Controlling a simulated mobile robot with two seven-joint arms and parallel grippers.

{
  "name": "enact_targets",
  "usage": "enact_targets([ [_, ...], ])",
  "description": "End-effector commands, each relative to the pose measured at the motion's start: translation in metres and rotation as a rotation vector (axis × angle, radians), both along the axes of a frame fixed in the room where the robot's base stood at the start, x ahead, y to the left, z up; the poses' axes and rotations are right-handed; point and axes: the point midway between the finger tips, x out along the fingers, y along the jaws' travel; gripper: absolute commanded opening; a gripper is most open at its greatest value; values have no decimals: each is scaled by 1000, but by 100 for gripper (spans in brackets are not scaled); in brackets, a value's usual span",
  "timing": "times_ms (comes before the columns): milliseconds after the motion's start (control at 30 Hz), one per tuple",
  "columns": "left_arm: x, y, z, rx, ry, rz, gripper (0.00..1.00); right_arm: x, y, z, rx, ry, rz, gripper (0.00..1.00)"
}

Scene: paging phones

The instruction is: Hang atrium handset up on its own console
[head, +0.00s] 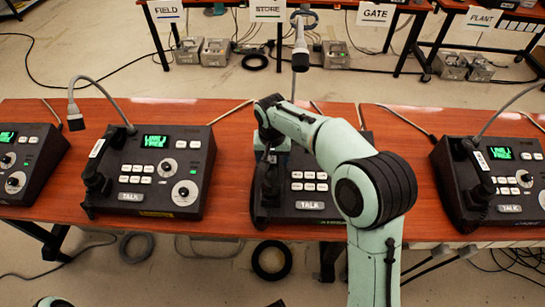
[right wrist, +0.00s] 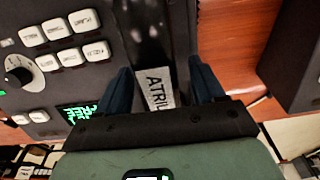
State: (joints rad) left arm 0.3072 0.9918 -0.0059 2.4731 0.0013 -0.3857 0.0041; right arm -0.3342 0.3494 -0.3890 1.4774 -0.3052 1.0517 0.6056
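The atrium console (head: 312,178) is the middle one on the table, partly hidden by my right arm. Its ATRIUM label (right wrist: 160,88) shows in the right wrist view between my fingers. The dark atrium handset (head: 268,190) lies along the console's left side in the head view; part of it also shows in the right wrist view (right wrist: 150,30), just past the fingertips. My right gripper (head: 270,150) points down over the far end of that side. Its fingers (right wrist: 160,72) are apart, with nothing clearly clamped between them. Whether the handset sits fully in its cradle is hidden.
A similar console (head: 180,165) with its own handset (head: 95,188) stands to the left, another (head: 510,185) to the right. Bare red-brown table (head: 400,150) lies between the middle and right consoles.

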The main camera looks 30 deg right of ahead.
Motion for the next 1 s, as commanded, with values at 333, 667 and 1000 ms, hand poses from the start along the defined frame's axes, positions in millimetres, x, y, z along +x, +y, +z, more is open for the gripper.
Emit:
enact_targets([
  [333, 2, 0, 8, 0, -2, 0, 43, -3, 3, 41, 1, -5, 1, 68],
  [667, 4, 0, 13, 0, -4, 0, 43, -7, 5, 77, 0, -1, 0, 68],
  [1000, 4, 0, 13, 0, -4, 0, 43, -8, 5, 78, 0, 0, 0, 68],
])
